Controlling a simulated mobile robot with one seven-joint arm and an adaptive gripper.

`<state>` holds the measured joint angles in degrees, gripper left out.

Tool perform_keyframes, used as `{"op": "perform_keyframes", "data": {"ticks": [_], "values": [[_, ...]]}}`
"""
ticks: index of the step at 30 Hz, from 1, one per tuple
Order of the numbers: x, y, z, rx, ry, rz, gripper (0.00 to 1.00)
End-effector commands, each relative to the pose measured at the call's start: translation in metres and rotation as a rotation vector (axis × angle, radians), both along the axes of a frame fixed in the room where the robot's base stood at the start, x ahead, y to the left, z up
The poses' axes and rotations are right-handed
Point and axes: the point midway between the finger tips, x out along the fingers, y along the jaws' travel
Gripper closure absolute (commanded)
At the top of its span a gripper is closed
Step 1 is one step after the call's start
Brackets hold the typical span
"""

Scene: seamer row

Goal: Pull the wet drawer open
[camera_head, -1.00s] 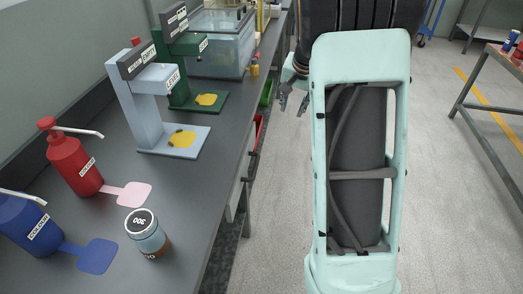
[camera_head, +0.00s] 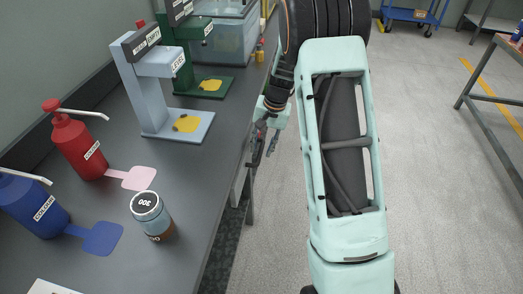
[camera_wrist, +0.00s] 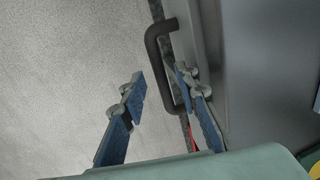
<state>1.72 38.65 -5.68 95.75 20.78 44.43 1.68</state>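A dark bar handle (camera_wrist: 157,62) on a grey drawer front (camera_wrist: 208,30) shows in the wrist view. No label on this front is readable, so I cannot tell whether it is the wet drawer. My gripper (camera_wrist: 160,72) is open, with one finger left of the handle bar and the other at its right, close to the front. Neither finger is visibly closed on the bar. In the head view my gripper (camera_head: 263,152) is beside the bench's right edge, and the handle is hidden there.
The dark bench (camera_head: 195,200) carries a can (camera_head: 152,218), a red pump bottle (camera_head: 75,140), a blue pump bottle (camera_head: 35,207), a light blue stand (camera_head: 150,100) and a green stand (camera_head: 185,65). A clear tank (camera_head: 230,42) stands behind. Floor right of the bench is open.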

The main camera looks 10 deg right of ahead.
Motion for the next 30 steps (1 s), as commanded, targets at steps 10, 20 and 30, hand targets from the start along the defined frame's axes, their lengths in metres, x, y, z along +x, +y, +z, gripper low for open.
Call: {"op": "perform_keyframes", "data": {"ticks": [10,20,30], "values": [[0.0008,0.0022,-0.0123,-0.001,0.0,0.001,0.71],[0.0008,0.002,-0.0119,-0.001,0.0,0.0,0.97],[0.0009,0.0019,-0.0117,0.0,-0.001,0.0,1.0]]}}
